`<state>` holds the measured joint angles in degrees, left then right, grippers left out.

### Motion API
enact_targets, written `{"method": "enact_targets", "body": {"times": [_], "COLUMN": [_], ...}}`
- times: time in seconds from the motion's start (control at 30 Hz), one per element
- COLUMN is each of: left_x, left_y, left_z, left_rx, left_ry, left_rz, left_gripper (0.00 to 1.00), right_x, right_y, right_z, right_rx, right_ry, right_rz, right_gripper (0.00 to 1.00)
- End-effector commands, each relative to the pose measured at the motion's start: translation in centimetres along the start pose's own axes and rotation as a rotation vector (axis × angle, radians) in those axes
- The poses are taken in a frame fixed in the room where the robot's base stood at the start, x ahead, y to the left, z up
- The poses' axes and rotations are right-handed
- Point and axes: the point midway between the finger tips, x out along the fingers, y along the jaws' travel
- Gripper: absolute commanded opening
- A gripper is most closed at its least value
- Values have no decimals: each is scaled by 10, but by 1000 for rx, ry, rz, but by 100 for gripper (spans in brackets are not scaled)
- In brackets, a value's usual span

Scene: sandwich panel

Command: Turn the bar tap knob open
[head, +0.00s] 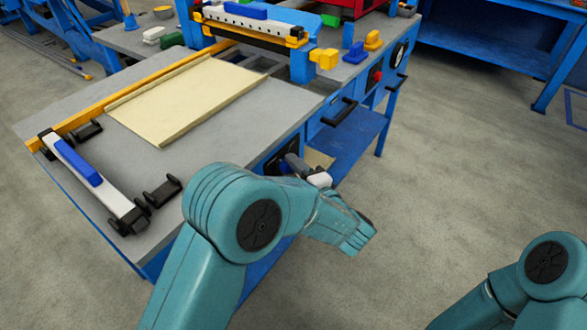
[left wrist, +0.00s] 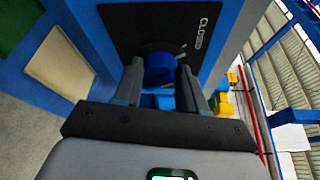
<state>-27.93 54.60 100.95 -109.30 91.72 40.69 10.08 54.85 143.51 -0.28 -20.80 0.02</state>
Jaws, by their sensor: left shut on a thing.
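In the left wrist view a blue knob (left wrist: 160,74) sits on a black square plate (left wrist: 130,28) on a blue panel. White lettering beginning "CLO" shows on the plate to the right of the knob; the rest is hard to read. My left gripper (left wrist: 160,64) is shut on the blue knob, one finger on each side. In the head view my left gripper (head: 297,165) is at the bench's front side, against the dark plate (head: 276,157). The knob is hidden there by my arm. My right gripper is out of view; only part of that arm shows at the lower right.
The grey workbench (head: 60,97) carries a cream panel (head: 185,100) and a white bar with a blue grip (head: 80,163). Black handles (head: 340,111) stick out from the bench front right of my left gripper. Open floor (head: 470,150) lies to the right.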

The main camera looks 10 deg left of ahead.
Motion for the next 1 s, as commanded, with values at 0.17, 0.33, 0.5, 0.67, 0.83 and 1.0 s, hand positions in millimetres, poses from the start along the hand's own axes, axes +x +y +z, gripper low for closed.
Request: {"method": "enact_targets", "body": {"times": [0.17,0.33,0.5,0.67,0.83,1.0], "left_x": [0,0,0,1,1,2], "left_y": [-4,-6,-8,-10,-11,-12], "left_z": [2,1,1,0,-1,-2], "left_rx": [150,300,449,589,739,883], "left_ry": [-4,-5,-4,-5,-5,-5], "left_rz": [65,128,190,248,310,371], "left_gripper": [11,11,11,11,11,10], "right_x": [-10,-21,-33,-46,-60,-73], "right_y": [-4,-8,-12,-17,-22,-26], "right_z": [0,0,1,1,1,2], "right_rx": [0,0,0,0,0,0], "right_ry": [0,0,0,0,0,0], "right_rz": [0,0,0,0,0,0], "right_gripper": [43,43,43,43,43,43]}}
